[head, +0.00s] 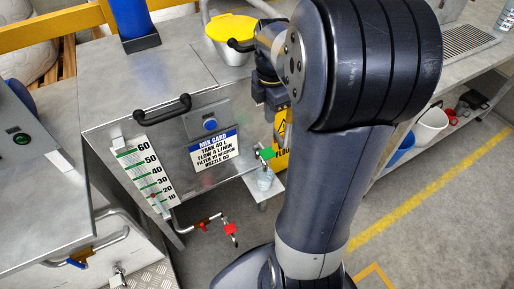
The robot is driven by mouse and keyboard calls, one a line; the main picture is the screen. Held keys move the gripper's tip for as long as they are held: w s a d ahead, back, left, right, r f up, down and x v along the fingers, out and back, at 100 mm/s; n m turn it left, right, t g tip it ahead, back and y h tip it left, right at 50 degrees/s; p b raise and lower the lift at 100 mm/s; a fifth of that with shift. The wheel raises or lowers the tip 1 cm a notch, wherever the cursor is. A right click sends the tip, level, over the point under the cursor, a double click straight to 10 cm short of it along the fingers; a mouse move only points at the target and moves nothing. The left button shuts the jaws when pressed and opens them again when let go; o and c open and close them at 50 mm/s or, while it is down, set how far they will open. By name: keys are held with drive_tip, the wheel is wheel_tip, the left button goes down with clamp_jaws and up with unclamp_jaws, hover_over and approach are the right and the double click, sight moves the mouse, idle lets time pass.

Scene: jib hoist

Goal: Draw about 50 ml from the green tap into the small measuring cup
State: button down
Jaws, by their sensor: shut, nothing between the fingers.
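The green tap (266,153) sticks out from the front of the grey metal cabinet. A small clear measuring cup (265,180) stands upright on a small grey ledge (262,194), just below the tap. Its fill level is too small to read, and I cannot tell whether liquid is running. My gripper (283,122) points down above and slightly right of the tap. It is shut and empty, apart from the cup. My arm partly hides it and the area to the right of the tap.
A red tap (231,229) sits lower on a pipe. A level scale (146,170), a mix card (214,154) and a black handle (165,110) are on the cabinet. A yellow-lidded bucket (232,37) stands behind.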

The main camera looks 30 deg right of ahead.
sight(268, 153)
wheel_tip(268, 153, down, 14)
drive_tip(key=b, duration=0.3)
drive_tip(key=shift+b, duration=0.4)
drive_tip(key=shift+f, duration=0.15)
